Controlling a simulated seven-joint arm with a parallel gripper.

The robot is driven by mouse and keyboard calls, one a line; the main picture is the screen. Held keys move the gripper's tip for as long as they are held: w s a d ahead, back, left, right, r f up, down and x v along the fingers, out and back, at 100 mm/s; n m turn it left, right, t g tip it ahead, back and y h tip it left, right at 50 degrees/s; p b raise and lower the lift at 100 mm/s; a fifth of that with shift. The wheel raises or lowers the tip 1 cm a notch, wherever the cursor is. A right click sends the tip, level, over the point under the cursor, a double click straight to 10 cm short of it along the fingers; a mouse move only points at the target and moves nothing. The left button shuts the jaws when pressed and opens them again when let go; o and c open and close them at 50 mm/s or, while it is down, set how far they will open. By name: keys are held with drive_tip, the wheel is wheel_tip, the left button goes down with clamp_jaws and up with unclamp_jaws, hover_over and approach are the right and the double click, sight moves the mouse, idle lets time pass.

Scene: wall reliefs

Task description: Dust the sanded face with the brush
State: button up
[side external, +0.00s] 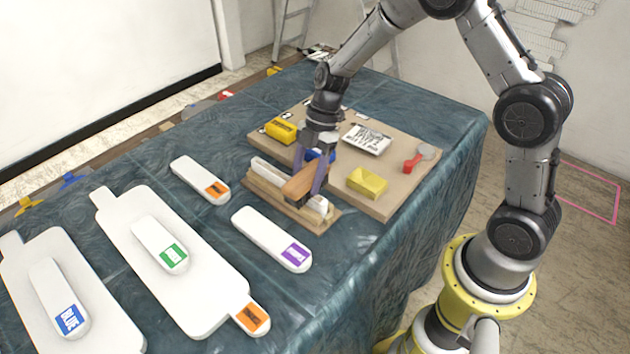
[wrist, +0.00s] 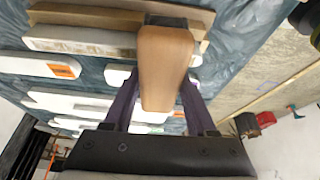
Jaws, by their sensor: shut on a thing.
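My gripper (side external: 309,178) is shut on the brush, whose brown wooden body (side external: 300,187) shows between its purple-grey fingers. The brush body (wrist: 166,62) also fills the middle of the wrist view, with a finger on either side. The brush is over the white piece (side external: 269,172) that lies in a wooden cradle (side external: 257,187). The brush covers the middle of that piece; its two ends show. In the wrist view the white piece (wrist: 75,42) runs along the cradle beneath the brush. I cannot tell whether the bristles touch the face.
A tan board (side external: 385,201) behind the cradle bears two yellow blocks (side external: 367,182) (side external: 281,129), a printed card (side external: 367,138) and a red-handled tool (side external: 414,163). White labelled pieces (side external: 268,236) (side external: 197,178) and large white panels (side external: 190,290) lie on the blue-green cloth in front.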

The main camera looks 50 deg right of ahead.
drive_tip(key=shift+w, duration=8.4)
drive_tip(key=shift+w+r, duration=0.2)
wheel_tip(320, 180, up, 8)
drive_tip(key=shift+s+f, duration=0.15)
